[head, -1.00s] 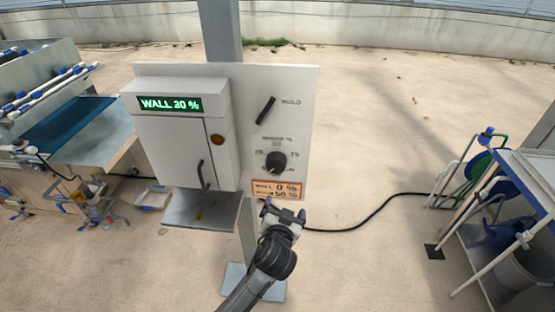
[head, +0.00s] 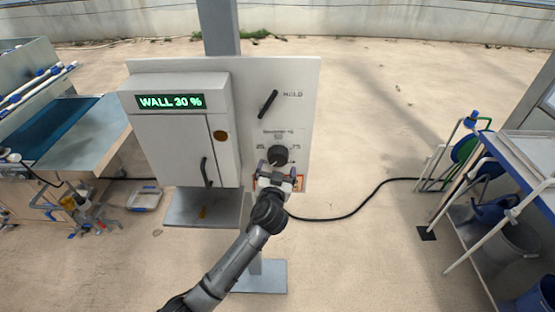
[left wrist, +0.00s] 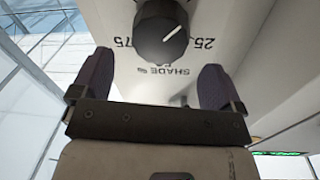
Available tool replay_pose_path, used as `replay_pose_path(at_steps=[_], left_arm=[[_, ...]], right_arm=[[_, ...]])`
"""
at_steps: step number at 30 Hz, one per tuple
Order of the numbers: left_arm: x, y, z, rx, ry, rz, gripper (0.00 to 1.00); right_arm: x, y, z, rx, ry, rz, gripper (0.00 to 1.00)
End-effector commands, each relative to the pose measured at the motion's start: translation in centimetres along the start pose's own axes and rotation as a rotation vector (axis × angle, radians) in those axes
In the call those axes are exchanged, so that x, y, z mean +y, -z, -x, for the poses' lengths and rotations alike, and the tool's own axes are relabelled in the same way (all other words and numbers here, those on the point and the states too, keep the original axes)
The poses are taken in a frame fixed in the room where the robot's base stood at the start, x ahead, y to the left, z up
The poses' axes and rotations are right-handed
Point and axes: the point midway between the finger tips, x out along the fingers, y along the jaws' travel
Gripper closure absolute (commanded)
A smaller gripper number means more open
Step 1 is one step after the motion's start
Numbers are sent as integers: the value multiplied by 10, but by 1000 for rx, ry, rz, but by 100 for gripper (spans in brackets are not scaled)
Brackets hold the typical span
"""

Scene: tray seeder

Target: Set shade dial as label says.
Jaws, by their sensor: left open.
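The black shade dial (head: 278,155) sits on the white panel (head: 293,95), below a lever. In the left wrist view the dial (left wrist: 160,30) appears upside down between marks 25 and 75. Its white pointer line slants toward the 25 side, away from the SHADE lettering. My left gripper (head: 276,172) is open just below the dial. Its fingers (left wrist: 155,68) are apart with nothing between them, and the dial lies beyond their tips. My right gripper is out of view.
A grey box (head: 172,150) left of the dial has a green display (head: 169,102) reading WALL 30 % and a handle. A black lever (head: 268,103) is above the dial. A shelf (head: 520,160) stands at right. A black cable (head: 350,212) runs over the floor.

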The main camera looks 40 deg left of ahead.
Motion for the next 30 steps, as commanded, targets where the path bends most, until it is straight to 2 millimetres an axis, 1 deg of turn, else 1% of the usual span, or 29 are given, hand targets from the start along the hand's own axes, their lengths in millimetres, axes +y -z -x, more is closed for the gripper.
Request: replay_pose_path(at_steps=[1,3,9,15,23,25,30], left_arm=[[0,1,-9,1,1,-3,7],[0,1,-19,0,1,-1,7],[0,0,-38,0,-1,-1,7],[0,0,-46,-1,-1,0,7],[0,0,-46,-1,-1,0,7],[0,0,-46,-1,0,0,11],[0,0,-46,-1,0,0,27]], right_arm=[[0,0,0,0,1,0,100],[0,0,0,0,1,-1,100],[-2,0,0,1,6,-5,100],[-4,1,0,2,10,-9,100],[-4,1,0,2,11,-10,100],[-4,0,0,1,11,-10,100],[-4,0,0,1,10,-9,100]])
